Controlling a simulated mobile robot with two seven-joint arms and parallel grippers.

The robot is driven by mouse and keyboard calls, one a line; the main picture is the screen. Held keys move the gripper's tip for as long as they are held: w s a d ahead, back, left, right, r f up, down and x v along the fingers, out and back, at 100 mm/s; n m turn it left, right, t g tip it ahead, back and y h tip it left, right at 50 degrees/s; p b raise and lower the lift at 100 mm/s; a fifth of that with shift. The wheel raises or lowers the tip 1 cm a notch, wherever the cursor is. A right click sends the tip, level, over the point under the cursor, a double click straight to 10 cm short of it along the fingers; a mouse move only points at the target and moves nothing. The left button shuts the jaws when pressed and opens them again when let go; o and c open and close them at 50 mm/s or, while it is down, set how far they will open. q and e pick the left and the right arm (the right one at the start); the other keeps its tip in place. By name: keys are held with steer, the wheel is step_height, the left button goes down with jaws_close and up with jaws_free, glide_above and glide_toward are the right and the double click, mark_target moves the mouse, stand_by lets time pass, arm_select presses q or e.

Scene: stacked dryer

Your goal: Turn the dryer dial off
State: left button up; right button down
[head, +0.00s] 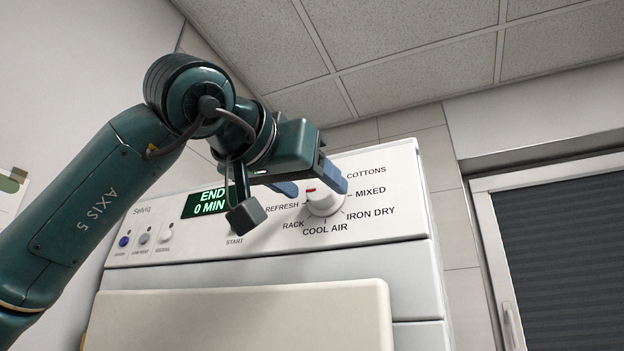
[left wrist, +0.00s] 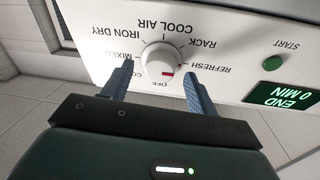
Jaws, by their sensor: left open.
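The dryer dial (head: 325,202) is a round white knob with a red mark, on the dryer's white control panel. In the head view its red mark is at the upper left. In the left wrist view, which is upside down, the dial (left wrist: 157,60) has its red mark near the partly hidden OFF label, slightly toward REFRESH. My left gripper (head: 318,188) has its blue fingers spread at the dial's upper side. In the left wrist view the open fingers (left wrist: 158,68) lie on either side of the dial; contact cannot be told. My right gripper is not seen.
The green display (head: 207,202) reads END 0 MIN. Several small buttons (head: 145,239) sit at the panel's left, and the START label (head: 235,240) is under my gripper. A pale panel (head: 240,318) is below. A door with a dark shutter (head: 570,245) stands at right.

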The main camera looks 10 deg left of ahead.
arm_select(q)
steer(key=shift+w+d, duration=0.15)
steer(key=shift+w, duration=0.45)
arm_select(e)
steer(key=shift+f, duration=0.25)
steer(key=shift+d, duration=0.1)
arm_select(q)
steer(key=shift+c, duration=1.4)
steer(key=c, duration=0.7)
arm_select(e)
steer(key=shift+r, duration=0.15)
